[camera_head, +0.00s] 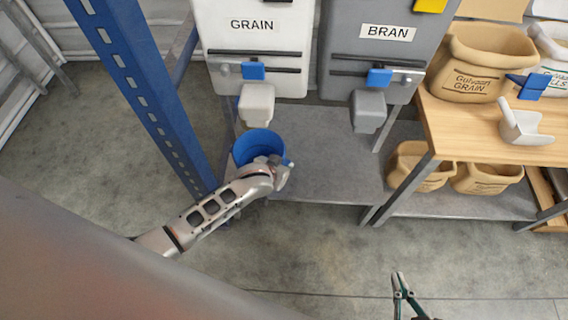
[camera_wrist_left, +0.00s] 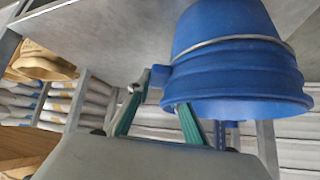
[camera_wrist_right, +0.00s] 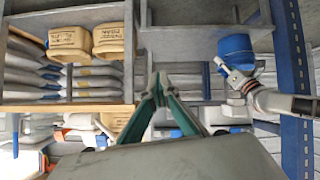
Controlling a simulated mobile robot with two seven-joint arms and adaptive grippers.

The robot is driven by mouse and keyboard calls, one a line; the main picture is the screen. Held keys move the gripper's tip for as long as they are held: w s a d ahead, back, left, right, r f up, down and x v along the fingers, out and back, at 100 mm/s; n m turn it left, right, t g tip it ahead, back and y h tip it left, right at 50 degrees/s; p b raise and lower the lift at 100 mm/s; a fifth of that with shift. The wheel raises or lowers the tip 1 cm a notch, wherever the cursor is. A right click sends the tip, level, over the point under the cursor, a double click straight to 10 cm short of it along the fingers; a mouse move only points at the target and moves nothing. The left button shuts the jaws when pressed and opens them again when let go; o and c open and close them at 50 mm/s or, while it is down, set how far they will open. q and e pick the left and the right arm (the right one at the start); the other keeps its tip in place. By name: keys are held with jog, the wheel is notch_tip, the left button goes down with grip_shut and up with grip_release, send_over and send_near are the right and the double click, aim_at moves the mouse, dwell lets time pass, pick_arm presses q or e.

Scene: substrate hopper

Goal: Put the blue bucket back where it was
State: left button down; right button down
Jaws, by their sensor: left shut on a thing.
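The blue bucket (camera_head: 243,152) is upright over the left end of the grey lower shelf (camera_head: 320,160), below the white GRAIN hopper's spout (camera_head: 257,104). My left gripper (camera_head: 285,172) is shut on it at its front right side. In the left wrist view, which looks inverted, the bucket (camera_wrist_left: 235,70) is large and the fingers (camera_wrist_left: 165,92) meet it near its rim. The bucket also shows in the right wrist view (camera_wrist_right: 236,48), base close to the shelf; I cannot tell whether they touch. My right gripper (camera_head: 400,282) is shut and empty, low in front; its fingertips also show (camera_wrist_right: 157,78).
A blue upright post (camera_head: 150,100) stands close left of the bucket. The grey BRAN hopper (camera_head: 385,50) hangs to the right. A wooden bench (camera_head: 480,135) bears a sack (camera_head: 478,60) and a white scoop (camera_head: 522,125). The shelf right of the bucket is clear.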

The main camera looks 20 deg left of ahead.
pick_arm(q)
jog(key=c, duration=1.8)
grip_release()
jog(key=shift+f, duration=0.1)
